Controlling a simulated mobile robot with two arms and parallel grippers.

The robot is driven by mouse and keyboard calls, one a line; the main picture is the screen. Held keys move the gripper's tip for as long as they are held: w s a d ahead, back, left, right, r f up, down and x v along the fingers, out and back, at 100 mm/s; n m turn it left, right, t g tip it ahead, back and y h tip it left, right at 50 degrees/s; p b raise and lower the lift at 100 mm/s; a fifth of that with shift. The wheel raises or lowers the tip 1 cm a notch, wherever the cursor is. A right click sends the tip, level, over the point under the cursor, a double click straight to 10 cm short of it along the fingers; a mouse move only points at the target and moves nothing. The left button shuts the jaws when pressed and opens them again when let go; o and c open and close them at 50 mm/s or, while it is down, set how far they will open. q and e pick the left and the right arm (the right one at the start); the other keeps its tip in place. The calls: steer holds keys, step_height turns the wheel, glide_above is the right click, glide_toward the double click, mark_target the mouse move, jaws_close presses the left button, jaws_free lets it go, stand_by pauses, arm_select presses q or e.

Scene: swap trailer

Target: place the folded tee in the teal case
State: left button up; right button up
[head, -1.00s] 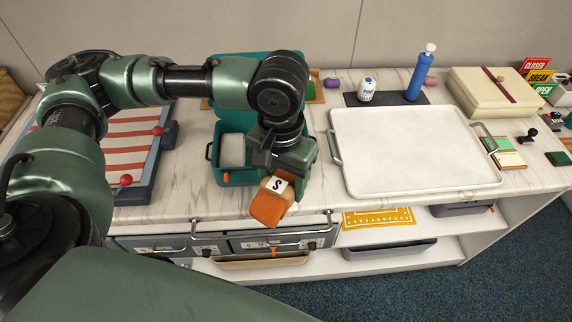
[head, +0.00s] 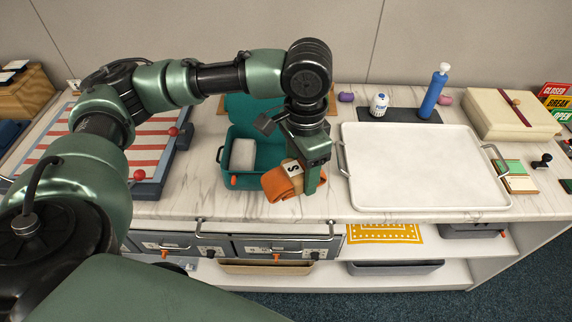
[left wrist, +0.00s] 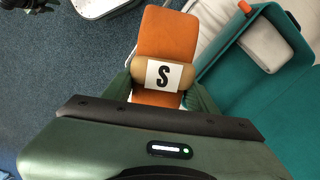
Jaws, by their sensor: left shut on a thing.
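The folded tee (head: 281,184) is an orange bundle with a tan band and a white tag marked S. In the left wrist view the tee (left wrist: 165,40) sits between the fingers (left wrist: 162,88). The teal case (head: 228,165) stands open on the counter, lid up at the back. It holds a white block (head: 243,154) in its left part. My arm and the tee hide part of its right side. My right gripper is not in view.
A white tray (head: 425,165) lies to the right of the case. A striped red and white board (head: 115,160) with a blue-grey frame lies to the left. A blue pump bottle (head: 434,92) and a small white bottle (head: 379,104) stand behind the tray. Drawers (head: 280,246) are below.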

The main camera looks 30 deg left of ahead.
arm_select(q)
steer(key=w+a+r+m, duration=0.35)
steer(key=w+m, duration=0.35)
steer(key=m, duration=0.3)
steer(key=r+m+p, duration=0.2)
steer(key=m, duration=1.1)
glide_above(285, 162)
steer(key=s+d, duration=0.2)
steer(key=s, duration=0.1)
step_height(285, 162, down, 20)
steer(key=p, duration=0.3)
steer(key=shift+w+a+r, duration=0.1)
steer(key=shift+w, duration=0.05)
steer(key=shift+f, duration=0.3)
steer(key=shift+f, duration=0.1)
steer(key=o, duration=1.5)
